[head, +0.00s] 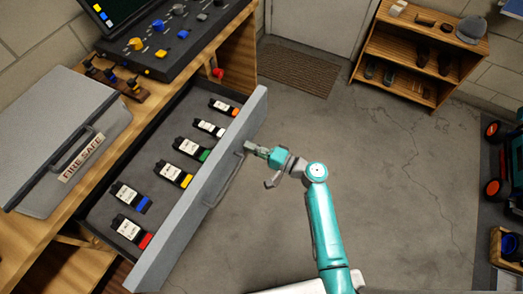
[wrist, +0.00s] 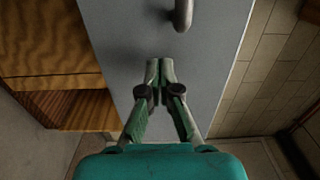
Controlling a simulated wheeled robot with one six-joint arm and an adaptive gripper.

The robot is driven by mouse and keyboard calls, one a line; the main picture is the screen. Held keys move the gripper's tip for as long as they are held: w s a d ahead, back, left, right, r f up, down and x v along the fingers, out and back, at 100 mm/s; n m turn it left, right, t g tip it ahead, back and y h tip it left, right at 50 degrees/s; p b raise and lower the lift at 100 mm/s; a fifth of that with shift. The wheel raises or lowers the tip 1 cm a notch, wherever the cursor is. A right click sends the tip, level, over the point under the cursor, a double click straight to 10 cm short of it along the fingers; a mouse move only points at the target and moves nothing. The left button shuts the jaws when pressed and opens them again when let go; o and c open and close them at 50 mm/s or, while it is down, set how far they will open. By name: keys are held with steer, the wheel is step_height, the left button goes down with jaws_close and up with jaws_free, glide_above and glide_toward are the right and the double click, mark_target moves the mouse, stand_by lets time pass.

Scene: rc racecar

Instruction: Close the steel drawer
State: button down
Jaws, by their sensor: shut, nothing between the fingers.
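The steel drawer (head: 200,195) is pulled out from the wooden bench in the head view. It has a grey front panel with a curved bar handle (head: 222,180) on its outer face. Several labelled cartridges with coloured ends lie in the dark tray inside. My gripper (head: 252,149) is in front of the panel's outer face, near the far end of the handle. In the wrist view the grey front panel (wrist: 200,95) fills the middle, with one end of the handle (wrist: 183,14) at the top. My shut, empty fingers (wrist: 160,65) point at the panel; I cannot tell whether they touch it.
A grey fire safe (head: 75,135) and a control panel (head: 165,40) stand on the wooden bench. A doormat (head: 298,70) lies by the door. A wooden shelf (head: 415,55) with shoes stands at the back right. The concrete floor (head: 410,180) right of the drawer is clear.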

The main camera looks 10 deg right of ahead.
steer(key=shift+w+a, duration=0.15)
steer(key=shift+a, duration=0.1)
